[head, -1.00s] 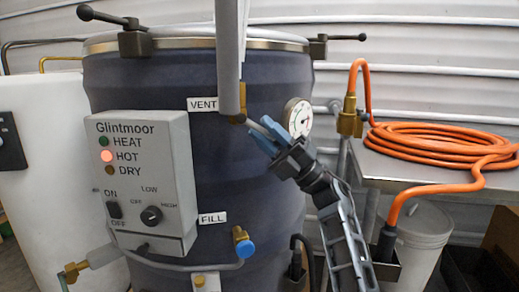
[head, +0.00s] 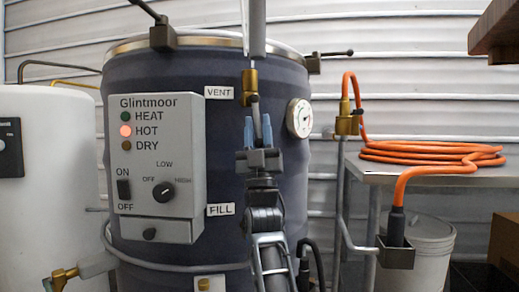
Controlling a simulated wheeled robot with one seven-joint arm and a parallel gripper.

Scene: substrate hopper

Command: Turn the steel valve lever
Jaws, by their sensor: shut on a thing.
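The brass vent valve (head: 250,88) sits under a grey vertical pipe, beside the VENT label on the dark drum (head: 240,175). Its steel lever (head: 255,108) points almost straight down from the valve body. My gripper (head: 257,122) comes up from below, with a blue finger on each side of the lever, and is shut on it. The lever's lower end is hidden between the fingers. The FILL label (head: 220,210) is at lower left of my gripper; my arm covers the drum beside it.
A control box (head: 156,165) with a lit HOT lamp is on the drum's left. A dial gauge (head: 299,118) is close right of my gripper. Further right, an orange hose (head: 425,152) lies coiled on a steel table (head: 385,178). A brown block (head: 497,30) juts in at upper right.

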